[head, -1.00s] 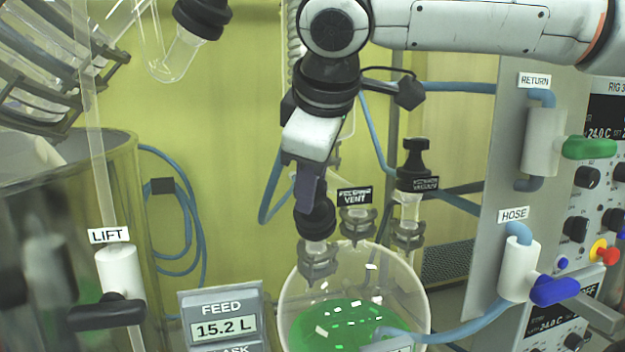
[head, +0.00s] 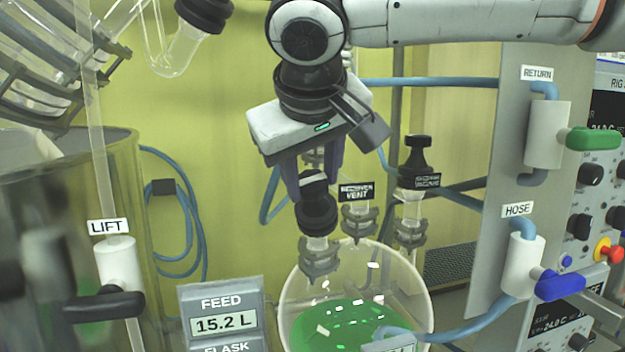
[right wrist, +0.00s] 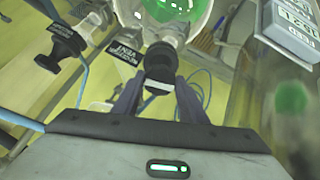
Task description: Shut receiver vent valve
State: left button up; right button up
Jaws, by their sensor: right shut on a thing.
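The receiver flask (head: 424,290) is a round glass vessel with bright green liquid in its lower part. A black valve knob (head: 317,212) stands on its left neck, beside the black "RECEIVER VENT" label (head: 357,192). My right gripper (head: 314,184) comes down from above and is shut on this knob, with one dark finger on each side. The right wrist view shows the knob (right wrist: 161,62) between the fingertips, with the vent label (right wrist: 125,53) just left of it. The fingers hide part of the knob. My left gripper is not in view.
The labelled vacuum valve (head: 415,155) stands close by on the right. A clamped middle neck (head: 359,225) lies between. The panel (head: 492,240) with RETURN and HOSE valves is at the right. The LIFT valve (head: 120,265) and feed display (head: 222,310) are at the left.

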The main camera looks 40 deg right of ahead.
jog(key=shift+m, duration=0.3)
jog(key=o, duration=1.1)
jog(key=shift+c, duration=0.2)
jog(key=v, duration=1)
jog(key=shift+s+a, duration=0.1)
